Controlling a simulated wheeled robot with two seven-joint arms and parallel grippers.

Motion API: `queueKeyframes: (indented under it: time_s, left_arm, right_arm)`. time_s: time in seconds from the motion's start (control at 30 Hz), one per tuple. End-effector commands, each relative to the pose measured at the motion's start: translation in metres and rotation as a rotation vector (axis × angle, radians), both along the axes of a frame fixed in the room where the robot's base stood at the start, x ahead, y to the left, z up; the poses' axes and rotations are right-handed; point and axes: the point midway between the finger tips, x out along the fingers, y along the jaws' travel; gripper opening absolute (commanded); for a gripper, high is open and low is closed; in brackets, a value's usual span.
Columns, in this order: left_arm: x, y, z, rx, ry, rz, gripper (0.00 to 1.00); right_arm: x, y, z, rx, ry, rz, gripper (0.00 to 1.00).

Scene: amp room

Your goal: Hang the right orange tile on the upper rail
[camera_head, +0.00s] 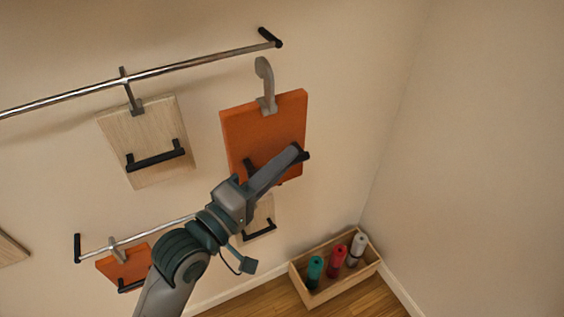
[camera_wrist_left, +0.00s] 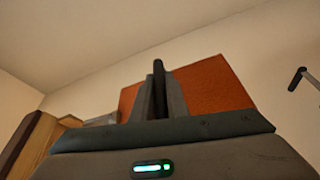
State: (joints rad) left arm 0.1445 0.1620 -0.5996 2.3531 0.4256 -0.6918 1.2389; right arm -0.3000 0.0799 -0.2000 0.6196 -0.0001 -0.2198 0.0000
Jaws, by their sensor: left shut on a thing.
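An orange tile (camera_head: 262,130) with a grey hook (camera_head: 265,85) on its top edge is held up in front of the wall. My left gripper (camera_head: 298,153) is shut on the tile's dark handle. The tile also shows behind the fingers in the left wrist view (camera_wrist_left: 215,88). The hook's top is just below the right end of the upper rail (camera_head: 165,69), and no contact between them can be made out. Another orange tile (camera_head: 122,266) hangs on the lower rail (camera_head: 155,228) at the left. My right gripper is in neither view.
A pale wooden tile (camera_head: 150,125) hangs on the upper rail left of the held tile. Another pale tile (camera_head: 262,215) is partly hidden behind my left arm. The upper rail ends in a dark bracket (camera_head: 270,38). A wooden box (camera_head: 325,290) with several rolls stands on the floor at right.

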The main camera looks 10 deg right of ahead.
Motion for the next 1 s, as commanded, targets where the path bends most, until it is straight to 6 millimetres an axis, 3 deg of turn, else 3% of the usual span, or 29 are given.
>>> queueKeyframes:
  time_s: [0.37, 1.0]
  left_arm:
    - [0.007, 0.002, 0.001, 0.0, -0.003, 0.001, 0.0]
    - [0.045, 0.015, 0.0, 0.0, -0.003, 0.001, 0.0]
  right_arm:
    - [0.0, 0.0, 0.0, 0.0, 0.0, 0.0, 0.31]
    - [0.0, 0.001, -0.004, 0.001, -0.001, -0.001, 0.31]
